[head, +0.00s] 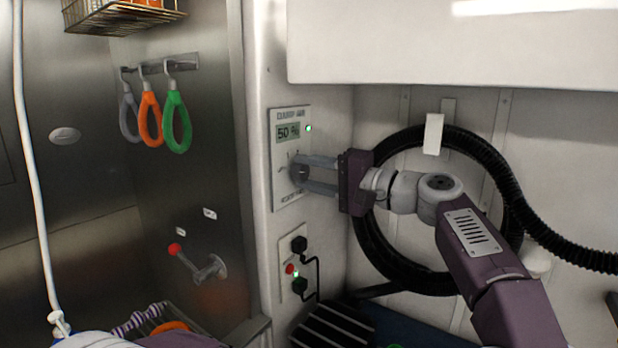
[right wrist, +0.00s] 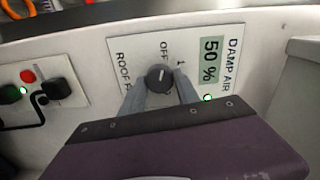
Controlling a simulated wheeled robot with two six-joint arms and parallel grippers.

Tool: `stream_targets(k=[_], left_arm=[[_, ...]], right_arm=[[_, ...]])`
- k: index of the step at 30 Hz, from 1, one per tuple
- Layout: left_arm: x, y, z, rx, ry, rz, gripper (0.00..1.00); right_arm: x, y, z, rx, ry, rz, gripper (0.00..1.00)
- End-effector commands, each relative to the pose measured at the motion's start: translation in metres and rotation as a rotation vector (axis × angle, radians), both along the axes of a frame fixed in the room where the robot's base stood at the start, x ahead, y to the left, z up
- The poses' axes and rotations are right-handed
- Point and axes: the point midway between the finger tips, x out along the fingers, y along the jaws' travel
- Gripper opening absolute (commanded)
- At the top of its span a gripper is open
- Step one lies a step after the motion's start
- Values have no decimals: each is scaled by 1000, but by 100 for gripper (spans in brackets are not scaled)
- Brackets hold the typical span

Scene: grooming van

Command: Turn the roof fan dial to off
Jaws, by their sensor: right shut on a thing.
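The roof fan dial (right wrist: 159,79) is a round dark knob on a white wall panel (head: 290,119). In the head view the dial (head: 300,173) is partly covered by my right gripper (head: 305,174). My right gripper's grey fingers (right wrist: 161,88) are shut on the dial, one on each side. In the right wrist view the panel reads OFF above the dial, 1 to its upper right and ROOF F at its left. A small pale mark on the dial's face seems to point toward OFF. My left gripper is not in view.
The panel's display (head: 288,132) reads 50 %, beside a lit green lamp (head: 309,128). Below is a socket plate (head: 286,253) with black plugs and a red button. A black hose (head: 480,150) hangs coiled behind my right arm. Coloured loops (head: 175,122) hang at the left.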

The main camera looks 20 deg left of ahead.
Motion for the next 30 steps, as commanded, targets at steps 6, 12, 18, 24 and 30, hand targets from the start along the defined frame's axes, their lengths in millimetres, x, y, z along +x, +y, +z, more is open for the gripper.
stream_targets(k=[6,12,18,24,30], left_arm=[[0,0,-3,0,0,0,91],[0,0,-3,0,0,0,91],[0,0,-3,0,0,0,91],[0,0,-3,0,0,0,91],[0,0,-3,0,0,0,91]], right_arm=[[0,0,-1,-20,-50,1,0],[0,0,-1,-26,-65,2,0],[0,0,-1,-27,-66,2,0],[0,0,-1,-27,-66,2,59],[0,0,-1,-26,-65,1,59]])
